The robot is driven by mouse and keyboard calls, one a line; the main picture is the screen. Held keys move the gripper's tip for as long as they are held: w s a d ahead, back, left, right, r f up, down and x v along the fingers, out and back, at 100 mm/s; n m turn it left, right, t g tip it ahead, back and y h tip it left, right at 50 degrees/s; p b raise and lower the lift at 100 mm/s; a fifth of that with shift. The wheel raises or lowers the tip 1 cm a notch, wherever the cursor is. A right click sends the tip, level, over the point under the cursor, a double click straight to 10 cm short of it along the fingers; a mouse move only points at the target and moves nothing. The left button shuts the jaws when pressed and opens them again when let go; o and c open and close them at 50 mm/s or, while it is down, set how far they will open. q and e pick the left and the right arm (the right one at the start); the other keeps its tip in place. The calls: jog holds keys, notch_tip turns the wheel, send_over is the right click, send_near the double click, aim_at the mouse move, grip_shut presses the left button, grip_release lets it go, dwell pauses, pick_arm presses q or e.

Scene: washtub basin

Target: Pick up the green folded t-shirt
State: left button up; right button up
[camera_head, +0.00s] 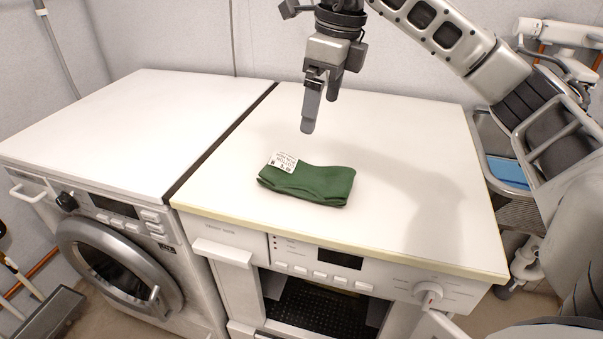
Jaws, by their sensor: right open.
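The green folded t-shirt (318,185) lies flat on the white top of the right-hand machine, a little left of its middle and near the front edge. A white printed tag shows on its left end. My right gripper (319,112) hangs above and behind the shirt, pointing down, clear of it. It is open and empty, with one finger partly in front of the other. My left gripper does not show.
The right machine's top (420,190) is otherwise bare. A washing machine (125,130) stands to the left across a narrow dark gap. A wall closes off the back.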

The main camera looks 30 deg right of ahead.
send_over(308, 169)
jog(key=s, duration=0.1)
jog(key=f, duration=0.9)
jog(key=shift+s+d, duration=0.2)
jog(key=shift+d, duration=0.05)
jog(key=shift+w+a+f, duration=0.1)
jog(key=shift+w+f, duration=0.15)
jog(key=shift+f, duration=0.8)
jog(key=shift+w+a+f, duration=0.1)
jog(key=shift+w+f, duration=0.1)
jog(key=shift+f, duration=0.8)
jog(key=shift+w+a+f, duration=0.1)
jog(key=shift+w+f, duration=0.15)
jog(key=shift+f, duration=0.8)
jog(key=c, duration=1.1)
